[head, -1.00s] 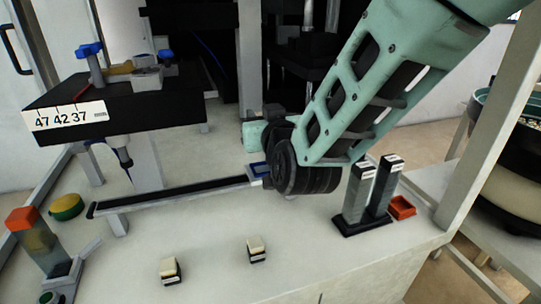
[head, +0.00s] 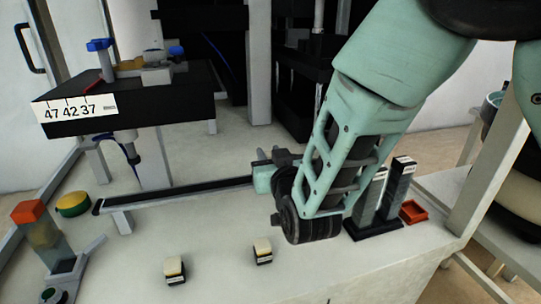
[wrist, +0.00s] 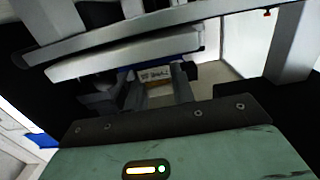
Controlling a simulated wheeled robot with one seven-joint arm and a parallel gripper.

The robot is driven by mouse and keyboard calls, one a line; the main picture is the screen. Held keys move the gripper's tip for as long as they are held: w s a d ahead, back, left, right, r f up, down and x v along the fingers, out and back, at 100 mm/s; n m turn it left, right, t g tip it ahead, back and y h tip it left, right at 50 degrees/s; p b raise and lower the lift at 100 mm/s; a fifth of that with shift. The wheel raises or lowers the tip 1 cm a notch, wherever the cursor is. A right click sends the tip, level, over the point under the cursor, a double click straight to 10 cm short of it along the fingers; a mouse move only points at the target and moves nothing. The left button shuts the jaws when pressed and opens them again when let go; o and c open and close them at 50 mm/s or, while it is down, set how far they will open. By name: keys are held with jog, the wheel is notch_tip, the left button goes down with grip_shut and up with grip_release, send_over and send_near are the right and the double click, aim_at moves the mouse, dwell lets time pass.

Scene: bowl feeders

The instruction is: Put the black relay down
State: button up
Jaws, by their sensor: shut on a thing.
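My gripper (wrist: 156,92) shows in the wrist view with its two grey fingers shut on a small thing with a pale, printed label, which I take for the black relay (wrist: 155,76). Its body is mostly hidden between the fingers, so its colour is hard to tell. In the head view my gripper (head: 268,158) is near the right end of the dark conveyor strip (head: 180,193), pointing away from the camera. The relay cannot be made out there. Whether it touches anything below is not clear.
Two small cream-topped black blocks (head: 174,268) (head: 262,250) stand on the pale worktop (head: 220,275). Two grey towers (head: 398,188) and a red tray (head: 413,211) are at the right. An orange-topped column (head: 38,235) stands at the left. The front worktop is mostly clear.

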jog(key=o, duration=1)
jog(key=shift+f, duration=0.1)
jog(key=shift+r, duration=0.2)
jog(key=v, duration=1.2)
